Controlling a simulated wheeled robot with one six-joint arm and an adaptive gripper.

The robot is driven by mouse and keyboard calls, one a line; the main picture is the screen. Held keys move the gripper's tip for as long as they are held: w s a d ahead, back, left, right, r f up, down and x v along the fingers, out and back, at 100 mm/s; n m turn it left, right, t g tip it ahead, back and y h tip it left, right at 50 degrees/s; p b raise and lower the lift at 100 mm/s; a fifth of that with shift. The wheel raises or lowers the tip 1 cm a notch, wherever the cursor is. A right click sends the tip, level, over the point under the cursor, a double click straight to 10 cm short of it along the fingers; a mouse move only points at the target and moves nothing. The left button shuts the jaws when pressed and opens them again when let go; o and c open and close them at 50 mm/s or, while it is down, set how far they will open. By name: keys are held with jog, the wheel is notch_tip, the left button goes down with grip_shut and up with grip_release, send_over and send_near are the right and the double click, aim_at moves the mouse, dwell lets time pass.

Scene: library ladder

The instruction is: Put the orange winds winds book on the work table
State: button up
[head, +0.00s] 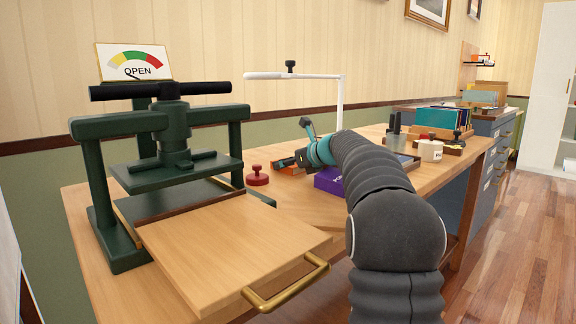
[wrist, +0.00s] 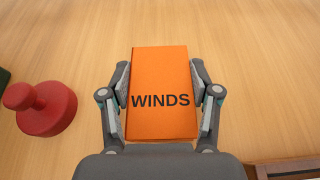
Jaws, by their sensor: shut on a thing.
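The orange book (wrist: 160,80) with "WINDS" on its cover is between the two fingers of my gripper (wrist: 160,102) in the wrist view. My gripper is shut on its sides. The wood of the work table (wrist: 255,60) lies beneath the book; I cannot tell whether the book touches it. In the head view my gripper (head: 295,160) is small and partly hidden by my arm, over the work table (head: 220,194). A bit of orange shows beside it, the rest of the book being hard to make out.
A red knobbed stamp (head: 257,176) stands left of my gripper, also in the wrist view (wrist: 45,108). A purple book (head: 328,182) lies partly behind my arm. A green press (head: 165,150) fills the left.

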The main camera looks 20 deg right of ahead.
jog(key=shift+f, duration=0.15)
jog(key=o, duration=1.2)
jog(key=shift+s+d+r, duration=0.1)
jog(key=shift+s+r, duration=0.1)
jog(key=shift+r, duration=0.05)
jog(key=p+v, duration=0.1)
jog(key=v, duration=1)
jog(key=shift+s+r, duration=0.1)
jog(key=shift+s, duration=0.1)
